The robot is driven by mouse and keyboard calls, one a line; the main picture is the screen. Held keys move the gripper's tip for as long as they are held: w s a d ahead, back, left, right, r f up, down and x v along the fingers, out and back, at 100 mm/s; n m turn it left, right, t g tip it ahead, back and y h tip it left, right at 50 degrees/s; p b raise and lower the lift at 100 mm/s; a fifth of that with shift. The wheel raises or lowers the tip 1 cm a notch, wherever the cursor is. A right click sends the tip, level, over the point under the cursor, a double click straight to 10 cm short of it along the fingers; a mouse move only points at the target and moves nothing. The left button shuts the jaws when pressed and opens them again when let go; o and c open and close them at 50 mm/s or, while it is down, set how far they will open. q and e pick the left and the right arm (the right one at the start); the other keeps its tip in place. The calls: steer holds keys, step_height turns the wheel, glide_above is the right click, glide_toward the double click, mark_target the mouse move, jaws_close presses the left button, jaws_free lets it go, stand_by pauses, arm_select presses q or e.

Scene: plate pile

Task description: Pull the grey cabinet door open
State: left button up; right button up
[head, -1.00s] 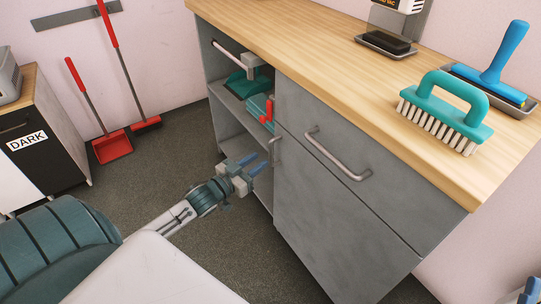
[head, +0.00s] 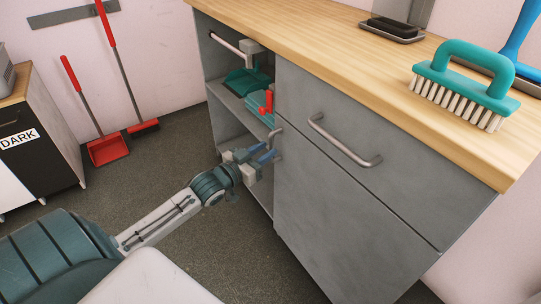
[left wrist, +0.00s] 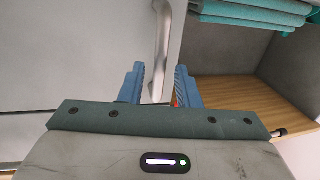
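The grey cabinet door (head: 325,225) is shut, below a drawer front in the head view. Its upright metal handle (head: 276,137) is at the door's left edge. My left gripper (head: 264,154) is at this handle, with its blue fingers pointing at it. In the left wrist view the handle (left wrist: 161,50) runs down between the two spread fingers of the left gripper (left wrist: 157,85). The fingers stand apart on either side, with a visible gap to the handle. My right gripper is not in view.
Open shelves to the left hold a teal dustpan (head: 247,82) and a red-and-teal item (head: 262,104). A teal brush (head: 466,82) stands on the wooden worktop (head: 390,70). The floor (head: 210,255) before the cabinet is clear.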

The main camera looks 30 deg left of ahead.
arm_select(q)
steer(key=shift+w+d+b, duration=0.15)
steer(key=shift+w+b, duration=0.3)
steer(key=shift+w, duration=0.25)
steer(key=shift+w+d+b, duration=0.15)
steer(key=shift+w+b, duration=0.25)
steer(key=shift+w, duration=0.25)
steer(key=shift+c, duration=0.2)
jaws_close()
